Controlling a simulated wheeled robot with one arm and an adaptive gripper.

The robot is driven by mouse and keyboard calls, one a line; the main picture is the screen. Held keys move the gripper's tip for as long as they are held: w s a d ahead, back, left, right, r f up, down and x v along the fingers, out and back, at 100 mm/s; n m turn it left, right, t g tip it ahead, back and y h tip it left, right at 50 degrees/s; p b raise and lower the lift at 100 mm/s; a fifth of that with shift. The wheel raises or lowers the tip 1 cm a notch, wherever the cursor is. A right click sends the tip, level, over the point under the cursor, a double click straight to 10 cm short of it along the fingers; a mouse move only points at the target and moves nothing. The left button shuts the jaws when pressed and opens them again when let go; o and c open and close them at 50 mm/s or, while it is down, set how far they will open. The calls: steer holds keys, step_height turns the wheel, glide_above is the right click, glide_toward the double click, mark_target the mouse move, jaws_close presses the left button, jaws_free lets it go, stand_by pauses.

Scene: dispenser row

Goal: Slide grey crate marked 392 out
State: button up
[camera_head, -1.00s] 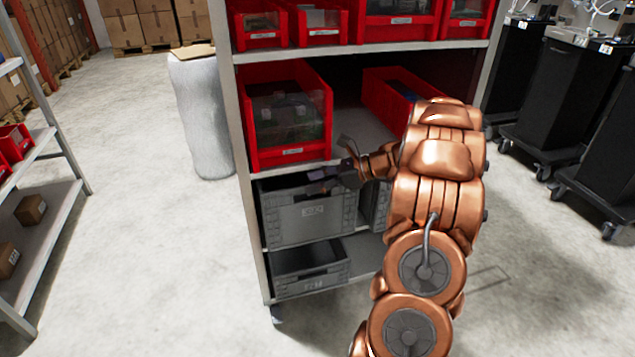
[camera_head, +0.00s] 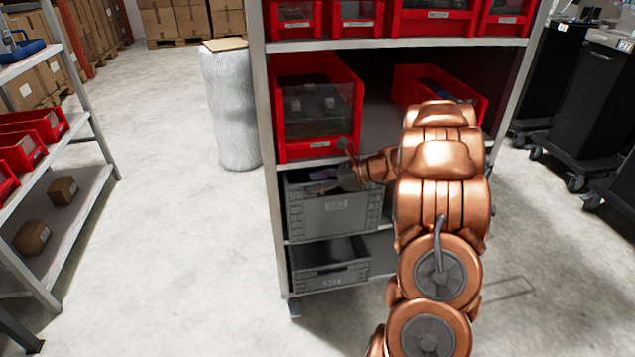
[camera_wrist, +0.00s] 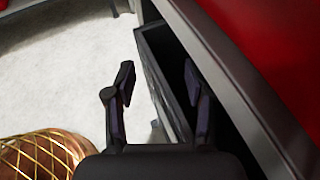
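The grey crate marked 392 (camera_head: 335,218) stands in the shelf bay below the large red bin, its front facing out. Small items lie inside near its front rim. My gripper (camera_head: 347,165) is at the crate's upper front edge, partly hidden by my copper arm. In the wrist view, my gripper (camera_wrist: 158,85) is open, with its two dark fingers apart. The dark crate wall (camera_wrist: 158,80) runs between them, one finger on the outer side and one towards the inside. I see no clear contact.
A red bin (camera_head: 318,149) sits on the shelf just above the crate. Another grey crate (camera_head: 330,278) stands below. A side shelf (camera_head: 75,205) is at the left, dark wheeled cabinets (camera_head: 575,100) at the right.

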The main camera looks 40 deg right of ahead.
jaws_close()
